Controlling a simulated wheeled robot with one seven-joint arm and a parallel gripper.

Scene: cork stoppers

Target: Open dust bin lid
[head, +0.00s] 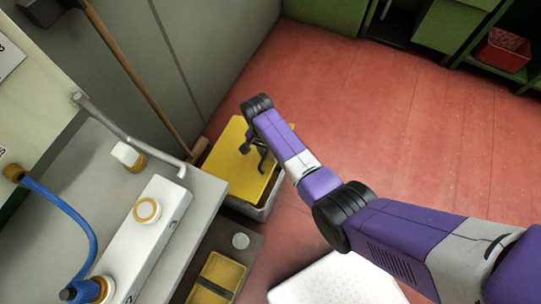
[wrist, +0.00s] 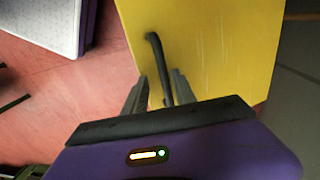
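The dust bin (head: 252,212) stands on the floor beside the counter, a grey box under a flat yellow lid (head: 222,165). The lid appears to lie closed on it. In the wrist view the lid (wrist: 222,45) fills the upper right, with a thin black bent handle (wrist: 157,58) near its left side. My gripper (head: 260,158) is over the lid in the head view, and my arm hides part of the lid. In the wrist view my gripper (wrist: 160,84) has its fingers apart, with the handle's bar between them and gaps showing. Contact cannot be told.
A grey counter (head: 75,165) with a white tap fixture (head: 150,225) and metal pipe stands at the left. A wooden broom handle (head: 130,75) leans by the wall. A yellow tray (head: 222,272) lies in front. The red floor (head: 400,120) to the right is clear.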

